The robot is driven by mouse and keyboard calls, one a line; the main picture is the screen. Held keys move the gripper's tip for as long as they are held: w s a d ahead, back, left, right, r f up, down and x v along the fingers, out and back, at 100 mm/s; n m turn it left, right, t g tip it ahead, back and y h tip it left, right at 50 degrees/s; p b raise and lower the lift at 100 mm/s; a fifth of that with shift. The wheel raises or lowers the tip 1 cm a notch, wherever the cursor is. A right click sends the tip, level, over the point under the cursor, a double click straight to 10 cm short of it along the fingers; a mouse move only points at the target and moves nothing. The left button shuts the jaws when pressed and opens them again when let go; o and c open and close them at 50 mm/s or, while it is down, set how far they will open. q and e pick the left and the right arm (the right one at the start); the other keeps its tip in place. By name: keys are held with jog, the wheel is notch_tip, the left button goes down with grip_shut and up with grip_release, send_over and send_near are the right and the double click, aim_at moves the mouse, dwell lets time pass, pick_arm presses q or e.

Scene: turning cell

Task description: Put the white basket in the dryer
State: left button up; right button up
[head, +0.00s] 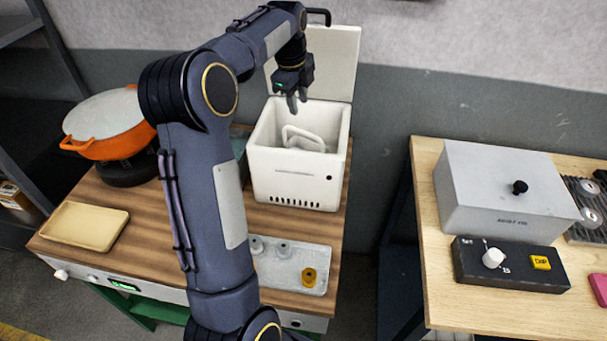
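The dryer (298,185) is a white box with its lid (330,65) raised at the back, standing on the wooden-topped bench. Inside it a white looped frame (303,139) shows, which looks like the handle of the white basket; the basket's body is mostly hidden by the dryer's walls. My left gripper (297,103) hangs over the dryer's opening, pointing down, above the handle and apart from it. Its two fingers show a small gap with nothing between them. My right gripper is not in view.
An orange pot (104,125) and a tan tray (85,226) are on the left of the bench. A grey tray (290,265) with small parts lies in front of the dryer. The right table holds a grey box (500,190) and a black control box (510,266).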

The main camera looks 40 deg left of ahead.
pick_arm(q)
jog(key=s+d+r+n+t+h, duration=0.25)
jog(key=s+d+n, duration=0.75)
jog(key=s+d, duration=0.55)
jog(key=s+d+f+n, duration=0.4)
jog(key=s, duration=0.2)
jog(key=s+d+f+n+h, duration=0.1)
jog(key=s+d+f+n, duration=0.3)
jog(key=s+d, duration=0.1)
jog(key=shift+s+d+t, duration=0.3)
jog(key=shift+s+t, duration=0.15)
jog(key=shift+s, duration=0.45)
jog(key=shift+h, duration=0.25)
